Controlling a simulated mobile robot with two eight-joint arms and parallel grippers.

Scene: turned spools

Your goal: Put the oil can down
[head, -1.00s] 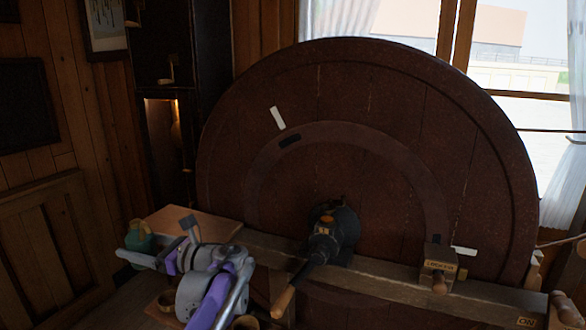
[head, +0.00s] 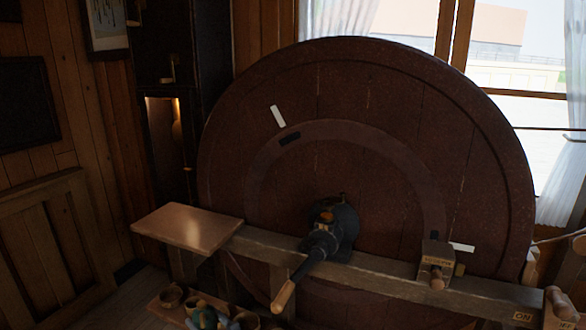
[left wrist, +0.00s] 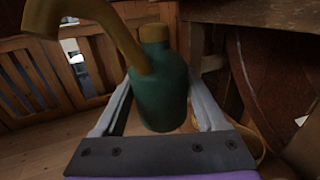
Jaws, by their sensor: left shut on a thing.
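The oil can is a green bottle-like can with a brass top and a curved brass spout. It shows small at the bottom edge of the head view (head: 204,319), low among some cups. In the left wrist view the oil can (left wrist: 160,98) fills the space between the fingers of my left gripper (left wrist: 161,84), which is shut on its body. The spout arches to the upper left there. In the head view only a bit of the left gripper (head: 222,322) shows, beside the can. Whether the can's base touches anything is hidden. My right gripper is in neither view.
A low wooden shelf (head: 158,306) holds small cups (head: 172,297), close to the can. Above it is a bare flat board (head: 188,226). A large wooden wheel (head: 370,150) stands behind a beam (head: 390,270) with a crank handle (head: 285,296) jutting forward.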

